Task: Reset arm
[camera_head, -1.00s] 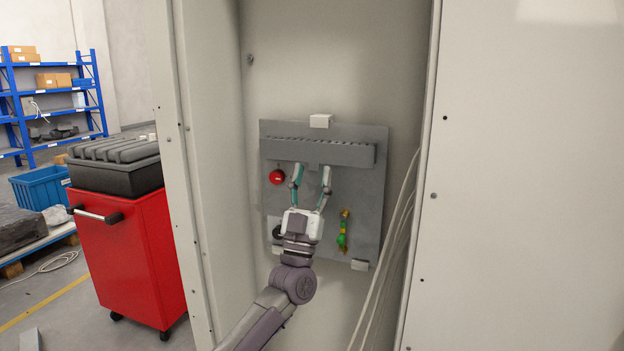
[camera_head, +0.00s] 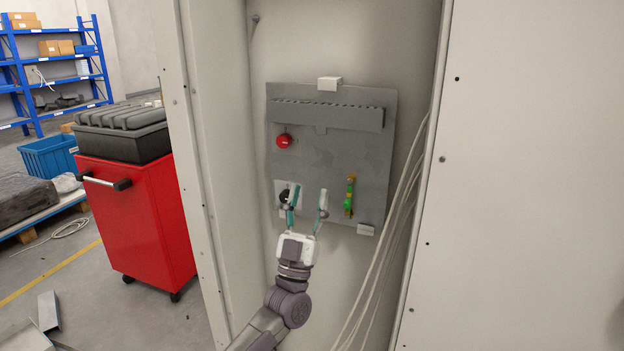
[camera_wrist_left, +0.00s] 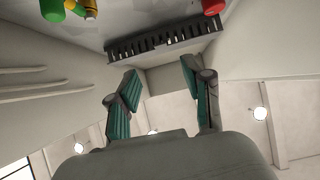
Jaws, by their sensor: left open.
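My left gripper (camera_head: 307,200) is open and empty in the head view, inside the cabinet and in front of the lower part of a grey panel (camera_head: 335,158). Its left finger overlaps a dark round knob (camera_head: 283,196) on a white plate; I cannot tell whether they touch. A red button (camera_head: 283,141) is above it on the panel's left side. A green and yellow fitting (camera_head: 349,195) is to its right. In the left wrist view the open fingers (camera_wrist_left: 160,92) point toward a dark slotted strip (camera_wrist_left: 165,40). My right gripper is not in view.
Pale cables (camera_head: 385,240) hang along the cabinet's right inner side. The cabinet's side walls (camera_head: 208,150) flank the arm closely. A red cart (camera_head: 140,215) with a black case (camera_head: 122,132) stands outside at left, near a blue crate (camera_head: 50,156) and blue shelves (camera_head: 55,72).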

